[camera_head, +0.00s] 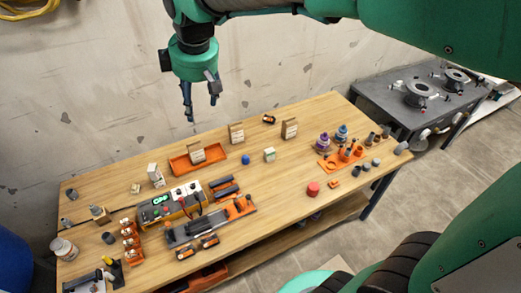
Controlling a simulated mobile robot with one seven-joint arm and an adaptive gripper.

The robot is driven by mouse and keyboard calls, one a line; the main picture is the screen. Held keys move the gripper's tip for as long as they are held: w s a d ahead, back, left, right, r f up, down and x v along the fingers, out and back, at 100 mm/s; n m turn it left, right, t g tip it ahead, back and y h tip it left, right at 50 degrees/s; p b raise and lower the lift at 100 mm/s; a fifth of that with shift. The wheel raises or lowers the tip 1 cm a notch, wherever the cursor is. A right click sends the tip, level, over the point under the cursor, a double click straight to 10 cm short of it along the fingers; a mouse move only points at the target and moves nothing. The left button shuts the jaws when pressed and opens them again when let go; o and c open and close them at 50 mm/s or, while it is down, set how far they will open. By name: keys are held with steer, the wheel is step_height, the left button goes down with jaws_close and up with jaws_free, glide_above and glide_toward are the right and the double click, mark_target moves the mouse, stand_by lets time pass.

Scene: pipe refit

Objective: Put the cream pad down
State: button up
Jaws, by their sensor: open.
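My gripper (201,112) hangs above the back of the wooden table, with its fingers apart and nothing visible between them. A small cream piece (136,188) lies on the table to the left of the orange tray; it is too small to tell for certain that it is the cream pad. My gripper is up and to the right of it in the picture, well clear of it. The orange tray (178,166) stands below my gripper in the picture, with a brown labelled box (197,153) in it.
The wooden table (285,185) has clear room in its middle. A grey and orange fixture (210,222) and a control box (172,208) stand at the front. Orange clamps (131,243) and jars are at left. Pipe parts (345,152) stand at right. A grey bench (380,92) is beyond.

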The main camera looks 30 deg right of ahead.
steer(key=s+d+f+m+t, duration=0.1)
steer(key=s+d+m, duration=0.3)
steer(key=s, duration=0.8)
steer(key=s+d+f+m, duration=0.3)
steer(key=s+m, duration=0.3)
steer(key=s, duration=0.7)
steer(key=shift+d+t+h, duration=0.3)
steer(key=shift+d+t, duration=0.1)
steer(key=shift+d, duration=0.25)
steer(key=shift+s+f, duration=0.1)
step_height(320, 180, down, 6)
steer(key=b, duration=0.6)
